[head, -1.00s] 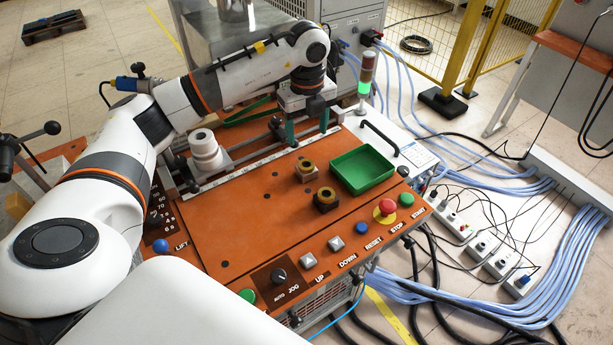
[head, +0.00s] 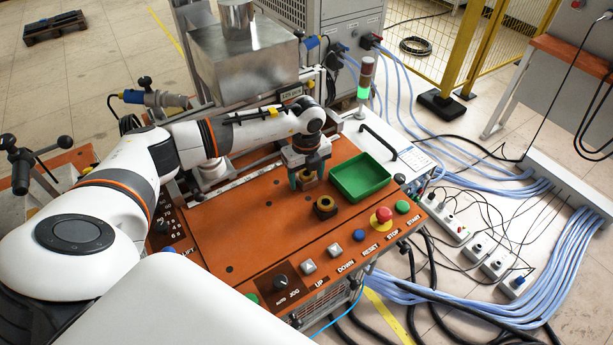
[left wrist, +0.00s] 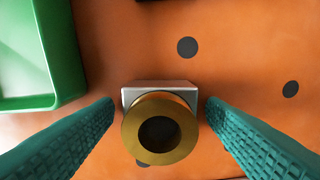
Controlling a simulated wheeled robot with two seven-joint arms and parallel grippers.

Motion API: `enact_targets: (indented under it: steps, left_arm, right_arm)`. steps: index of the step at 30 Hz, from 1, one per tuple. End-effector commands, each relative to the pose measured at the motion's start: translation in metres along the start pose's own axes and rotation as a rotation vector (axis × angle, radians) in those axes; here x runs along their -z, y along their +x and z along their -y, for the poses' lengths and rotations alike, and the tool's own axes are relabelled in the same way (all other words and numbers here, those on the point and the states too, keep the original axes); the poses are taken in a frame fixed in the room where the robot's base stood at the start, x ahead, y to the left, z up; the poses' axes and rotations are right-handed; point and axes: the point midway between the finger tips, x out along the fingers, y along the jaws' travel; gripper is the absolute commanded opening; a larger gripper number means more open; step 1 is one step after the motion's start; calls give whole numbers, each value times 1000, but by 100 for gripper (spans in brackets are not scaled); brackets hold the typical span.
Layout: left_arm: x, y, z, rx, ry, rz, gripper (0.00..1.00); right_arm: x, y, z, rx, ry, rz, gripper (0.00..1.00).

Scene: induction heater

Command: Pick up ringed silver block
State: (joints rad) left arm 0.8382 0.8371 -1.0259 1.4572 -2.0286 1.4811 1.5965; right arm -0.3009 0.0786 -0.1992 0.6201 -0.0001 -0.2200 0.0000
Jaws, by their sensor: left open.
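The ringed silver block (left wrist: 160,87) is a silver square block with a brass ring and dark hole on top. In the left wrist view it sits on the orange tabletop between the two green fingers. My left gripper (left wrist: 159,104) is open, one finger on each side, with narrow gaps to the block. In the head view my left gripper (head: 306,177) points down at the table around this block (head: 309,183), which is partly hidden by the fingers. My right gripper is not in view.
A dark block with a brass ring (head: 325,207) stands close by, nearer the front. A green tray (head: 360,196) lies just right of the gripper. Control buttons, including a red stop knob (head: 383,214), line the front edge. The orange tabletop (head: 240,235) is clear at left.

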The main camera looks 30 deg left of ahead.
Motion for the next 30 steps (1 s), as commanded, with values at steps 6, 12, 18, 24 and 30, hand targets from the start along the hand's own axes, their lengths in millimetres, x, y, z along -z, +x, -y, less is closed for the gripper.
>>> enact_targets:
  steps: [6, 12, 18, 24, 30]
  left_arm:
    - [0, 0, 0, 0, 0, 0, 57]
    - [0, 0, 0, 0, 0, 0, 25]
    - [0, -1, 0, -1, -1, -1, 13]
    - [1, -10, -1, -5, -1, -2, 13]
    - [1, -46, -1, -7, 0, -4, 13]
  right_arm:
    - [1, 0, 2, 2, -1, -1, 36]
    - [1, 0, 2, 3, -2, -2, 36]
    - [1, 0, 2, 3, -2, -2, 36]
    - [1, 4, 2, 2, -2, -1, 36]
    - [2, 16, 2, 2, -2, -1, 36]
